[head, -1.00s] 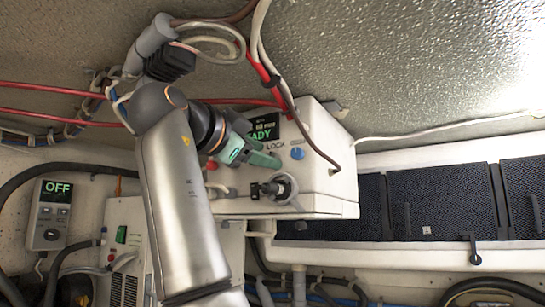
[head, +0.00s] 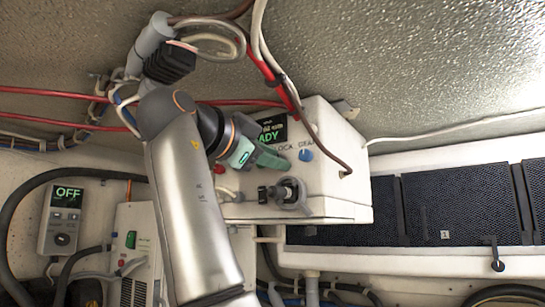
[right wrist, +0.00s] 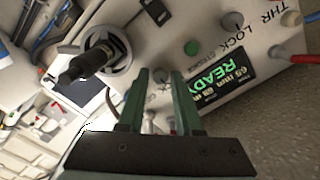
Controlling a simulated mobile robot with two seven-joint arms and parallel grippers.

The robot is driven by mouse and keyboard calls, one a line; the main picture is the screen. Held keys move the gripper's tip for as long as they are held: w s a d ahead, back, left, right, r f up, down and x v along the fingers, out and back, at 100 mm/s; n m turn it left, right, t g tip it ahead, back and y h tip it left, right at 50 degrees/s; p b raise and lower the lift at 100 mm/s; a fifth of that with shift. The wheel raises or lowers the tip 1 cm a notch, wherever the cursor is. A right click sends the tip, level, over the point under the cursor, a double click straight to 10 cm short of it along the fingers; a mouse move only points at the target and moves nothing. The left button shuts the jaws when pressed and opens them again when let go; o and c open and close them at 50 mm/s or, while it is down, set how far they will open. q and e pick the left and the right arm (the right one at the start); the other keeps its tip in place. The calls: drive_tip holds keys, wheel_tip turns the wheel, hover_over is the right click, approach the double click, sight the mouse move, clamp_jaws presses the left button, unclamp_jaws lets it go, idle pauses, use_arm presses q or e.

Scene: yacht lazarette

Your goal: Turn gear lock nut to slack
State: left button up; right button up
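The white control box (head: 338,150) hangs at the centre of the head view, with a green-lit screen (head: 270,133) and the word LOCK on its face. My right gripper (head: 286,164) is in front of this face, beside a blue knob (head: 306,155). In the right wrist view its green fingers (right wrist: 160,74) are apart, with a small grey knob (right wrist: 160,77) showing in the gap. I cannot tell whether they touch it. A grey knob (right wrist: 233,20) sits by the lettering. Which part is the gear lock nut is not clear. My left gripper is not in view.
A handwheel (head: 288,193) with a dark grip sticks out low on the box. Red and white cables (head: 284,90) run over its top. A controller reading OFF (head: 62,215) hangs at left. Dark mesh panels (head: 450,205) line the right.

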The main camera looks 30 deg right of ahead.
clamp_jaws()
drive_tip(key=shift+n, duration=0.3)
drive_tip(key=n, duration=1.7)
drive_tip(key=shift+n, duration=0.3)
idle(0.5)
drive_tip(key=shift+o, duration=1.8)
unclamp_jaws()
